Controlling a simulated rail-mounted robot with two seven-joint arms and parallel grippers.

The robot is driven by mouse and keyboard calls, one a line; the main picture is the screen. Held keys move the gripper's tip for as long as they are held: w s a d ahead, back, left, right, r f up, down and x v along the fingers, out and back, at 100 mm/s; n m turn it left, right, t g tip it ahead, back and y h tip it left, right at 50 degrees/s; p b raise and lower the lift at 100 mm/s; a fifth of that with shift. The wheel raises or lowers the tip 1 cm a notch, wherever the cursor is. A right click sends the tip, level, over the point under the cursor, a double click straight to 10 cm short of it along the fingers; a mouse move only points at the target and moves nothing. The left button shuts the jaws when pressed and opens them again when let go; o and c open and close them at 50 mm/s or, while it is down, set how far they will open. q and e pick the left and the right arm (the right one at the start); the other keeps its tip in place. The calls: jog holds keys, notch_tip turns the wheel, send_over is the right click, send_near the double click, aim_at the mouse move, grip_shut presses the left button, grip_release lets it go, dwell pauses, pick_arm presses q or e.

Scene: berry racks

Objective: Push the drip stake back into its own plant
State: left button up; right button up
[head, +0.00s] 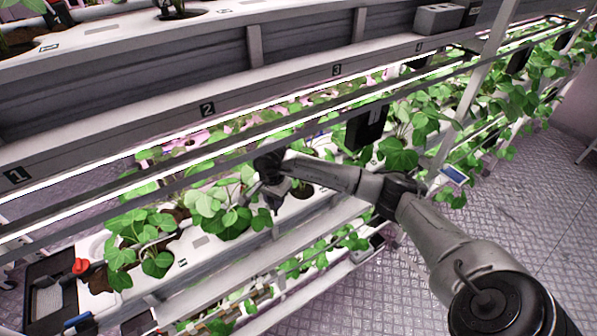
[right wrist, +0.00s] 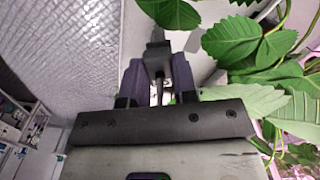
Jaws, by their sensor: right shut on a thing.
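My right gripper (head: 273,190) reaches in under the light bar, above the white planting channel (head: 287,213) of the middle shelf. In the right wrist view its fingers (right wrist: 156,80) are shut on a small dark grey piece, apparently the drip stake (right wrist: 157,55). The stake's tip and the spot under it are hidden. A leafy plant (head: 222,205) stands just left of the gripper. A dark planting hole (head: 302,190) lies just right of it. Leaves (right wrist: 250,42) fill the right side of the wrist view, close to the fingers. My left gripper is not in view.
Another plant (head: 140,240) grows farther left in the channel. A black tray (head: 40,268) and a red item (head: 80,266) sit at the lower left. A lit bar (head: 190,133) and a black box (head: 366,128) are close to my arm. Open floor (head: 540,200) lies at right.

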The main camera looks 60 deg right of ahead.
jog(key=d+f+m, duration=0.2)
jog(key=d+m, duration=0.5)
jog(key=m, duration=0.6)
jog(key=d+f+m, duration=0.1)
jog(key=d+m, duration=0.6)
jog(key=m, duration=0.7)
jog(key=shift+w+f+b, duration=0.2)
jog(key=shift+f+b, duration=0.15)
jog(key=shift+f, duration=0.05)
jog(key=shift+f, duration=0.2)
jog(key=shift+f, duration=0.35)
dwell(0.5)
